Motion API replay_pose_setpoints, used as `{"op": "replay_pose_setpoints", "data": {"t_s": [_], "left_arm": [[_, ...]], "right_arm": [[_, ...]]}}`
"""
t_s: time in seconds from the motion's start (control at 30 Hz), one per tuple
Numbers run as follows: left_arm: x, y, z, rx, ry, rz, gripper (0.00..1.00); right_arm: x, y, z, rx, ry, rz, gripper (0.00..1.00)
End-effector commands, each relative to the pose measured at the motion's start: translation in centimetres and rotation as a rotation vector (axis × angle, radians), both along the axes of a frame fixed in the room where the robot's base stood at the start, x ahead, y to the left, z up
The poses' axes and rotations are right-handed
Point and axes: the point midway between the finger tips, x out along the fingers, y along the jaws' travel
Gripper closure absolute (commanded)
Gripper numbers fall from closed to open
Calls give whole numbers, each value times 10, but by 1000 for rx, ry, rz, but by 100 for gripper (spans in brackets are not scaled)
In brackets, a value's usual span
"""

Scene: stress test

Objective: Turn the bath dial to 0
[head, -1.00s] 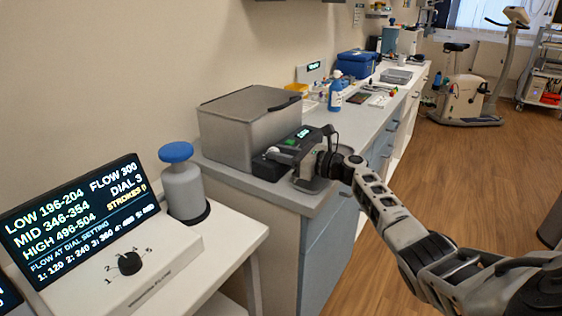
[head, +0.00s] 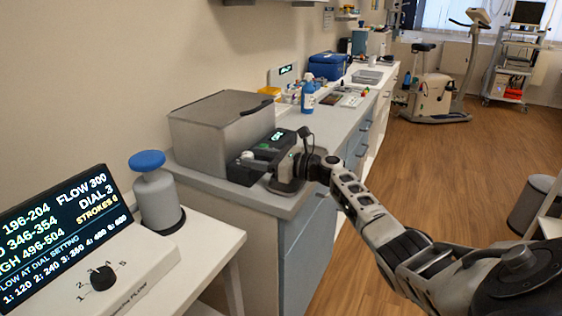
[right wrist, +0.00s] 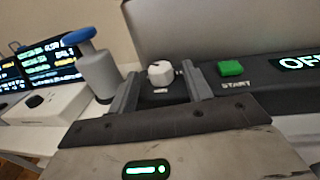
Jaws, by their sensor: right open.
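The bath is a grey metal box (head: 215,135) with a lid, standing on the counter. Its dark front panel carries a white dial (right wrist: 160,72), a green START button (right wrist: 231,68) and a lit display (right wrist: 298,62) cut off after "OF". My right gripper (right wrist: 163,84) is open, with its two fingers on either side of the white dial in the right wrist view. I cannot tell whether they touch it. The number the dial points at is not readable. In the head view my right gripper (head: 262,163) is at the panel and hides part of it. My left gripper is out of view.
A flow unit with a black dial (head: 102,278) and a screen (head: 60,235) reading DIAL 3 stands on the white table at the left. A blue-topped pump bottle (head: 157,195) is beside it. Bottles and a blue box (head: 328,66) stand farther along the counter.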

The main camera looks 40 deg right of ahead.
Motion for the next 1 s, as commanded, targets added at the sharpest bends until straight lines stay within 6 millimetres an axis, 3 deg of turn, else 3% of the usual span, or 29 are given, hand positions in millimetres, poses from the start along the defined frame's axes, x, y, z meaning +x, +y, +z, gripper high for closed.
{"op": "replay_pose_setpoints", "data": {"t_s": [0.6,0.8,1.0], "left_arm": [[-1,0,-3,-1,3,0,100],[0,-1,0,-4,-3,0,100],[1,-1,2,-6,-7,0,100]], "right_arm": [[-115,-65,-1,-3,3,0,51],[-131,-74,0,-2,2,1,51],[-133,-75,0,-2,1,0,51]]}}
